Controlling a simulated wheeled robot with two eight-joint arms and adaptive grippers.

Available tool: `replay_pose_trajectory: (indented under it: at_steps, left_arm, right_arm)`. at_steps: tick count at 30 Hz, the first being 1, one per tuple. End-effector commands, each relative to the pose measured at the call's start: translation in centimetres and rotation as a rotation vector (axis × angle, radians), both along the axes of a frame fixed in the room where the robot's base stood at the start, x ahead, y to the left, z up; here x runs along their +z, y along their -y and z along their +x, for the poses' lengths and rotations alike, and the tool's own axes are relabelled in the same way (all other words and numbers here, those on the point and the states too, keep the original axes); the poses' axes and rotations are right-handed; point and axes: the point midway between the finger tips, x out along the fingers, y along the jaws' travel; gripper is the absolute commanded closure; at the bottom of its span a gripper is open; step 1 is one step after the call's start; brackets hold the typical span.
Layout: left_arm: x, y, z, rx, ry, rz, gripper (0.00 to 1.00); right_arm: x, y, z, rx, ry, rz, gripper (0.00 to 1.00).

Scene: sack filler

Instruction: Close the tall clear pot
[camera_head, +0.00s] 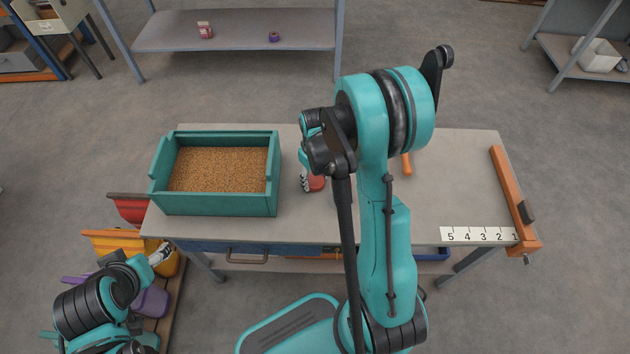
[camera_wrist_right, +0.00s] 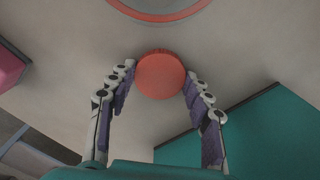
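A round red lid-like disc (camera_wrist_right: 160,77) with a ridged edge lies between the fingertips of my right gripper (camera_wrist_right: 160,72) in the right wrist view. The fingertips sit close on both sides of it; whether they press on it I cannot tell. In the head view a red piece (camera_head: 317,183) shows at my right gripper's fingers (camera_head: 306,182) over the table, right of the green bin. I cannot make out the tall clear pot; my right arm covers the middle of the table. My left gripper (camera_head: 162,253) is low at the left, off the table; its opening is unclear.
A green bin (camera_head: 273,200) of brown grains stands on the table's left. An orange-handled tool (camera_head: 406,164) lies behind my right arm. An orange bar (camera_head: 512,195) and a number strip (camera_head: 478,234) are at the right. A red-rimmed round thing (camera_wrist_right: 160,18) is cut off in the wrist view.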

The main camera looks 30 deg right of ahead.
Motion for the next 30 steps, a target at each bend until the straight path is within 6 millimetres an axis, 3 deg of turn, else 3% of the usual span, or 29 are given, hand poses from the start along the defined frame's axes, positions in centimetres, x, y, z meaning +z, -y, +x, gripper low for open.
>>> replay_pose_trajectory:
  at_steps: [11, 22, 30]
  left_arm:
    - [0.4, 0.0, 0.0, 0.000, 0.000, 0.000, 0.30]
    - [3.6, 0.0, 0.0, 0.000, 0.000, 0.000, 0.30]
    - [4.3, 0.0, 0.0, 0.000, 0.000, 0.000, 0.30]
  right_arm:
    - [0.7, 0.0, 0.0, 0.000, 0.000, 0.000, 0.62]
    - [7.9, 0.0, 0.0, 0.000, 0.000, 0.000, 0.62]
    - [10.0, 0.0, 0.0, 0.000, 0.000, 0.000, 0.62]
